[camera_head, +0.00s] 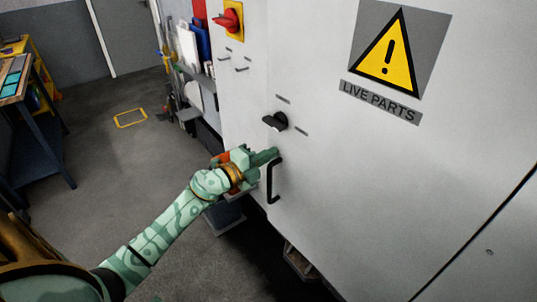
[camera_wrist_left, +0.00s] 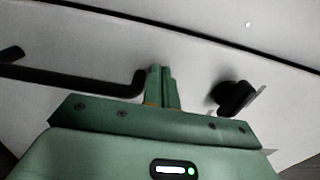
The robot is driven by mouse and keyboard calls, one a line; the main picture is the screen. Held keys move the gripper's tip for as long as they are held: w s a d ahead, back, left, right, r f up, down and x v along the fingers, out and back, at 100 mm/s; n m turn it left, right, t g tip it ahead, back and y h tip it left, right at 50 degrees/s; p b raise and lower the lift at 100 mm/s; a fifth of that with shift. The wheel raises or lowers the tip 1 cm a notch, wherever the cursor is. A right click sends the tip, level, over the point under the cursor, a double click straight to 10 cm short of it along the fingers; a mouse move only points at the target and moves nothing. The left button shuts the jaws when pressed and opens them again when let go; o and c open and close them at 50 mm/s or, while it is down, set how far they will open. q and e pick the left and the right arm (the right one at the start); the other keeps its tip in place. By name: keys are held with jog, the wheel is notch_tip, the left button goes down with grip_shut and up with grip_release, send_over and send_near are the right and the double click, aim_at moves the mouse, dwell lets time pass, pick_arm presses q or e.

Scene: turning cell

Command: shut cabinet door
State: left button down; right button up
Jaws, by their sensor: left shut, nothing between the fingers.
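The white cabinet door (camera_head: 350,170) fills the right of the head view, with a yellow warning sign (camera_head: 385,52) and a "LIVE PARTS" label. A black bar handle (camera_head: 273,180) and a black knob (camera_head: 275,121) sit near its left edge. My left gripper (camera_head: 272,154) is shut and empty, its tips at the door beside the handle's upper end and below the knob. In the left wrist view, the shut fingers (camera_wrist_left: 162,88) lie between the handle (camera_wrist_left: 80,82) and the knob (camera_wrist_left: 232,97). I cannot tell whether they touch the door. My right gripper is not in view.
A red rotary switch (camera_head: 229,19) on a yellow plate is on the cabinet's upper left. A workbench (camera_head: 40,125) stands at the far left. A dark seam (camera_head: 480,230) crosses the cabinet at lower right.

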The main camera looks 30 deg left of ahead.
aim_at(277, 147)
pick_arm(q)
jog(key=shift+w+d, duration=0.1)
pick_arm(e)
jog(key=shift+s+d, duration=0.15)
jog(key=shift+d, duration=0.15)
pick_arm(q)
jog(key=shift+w, duration=0.1)
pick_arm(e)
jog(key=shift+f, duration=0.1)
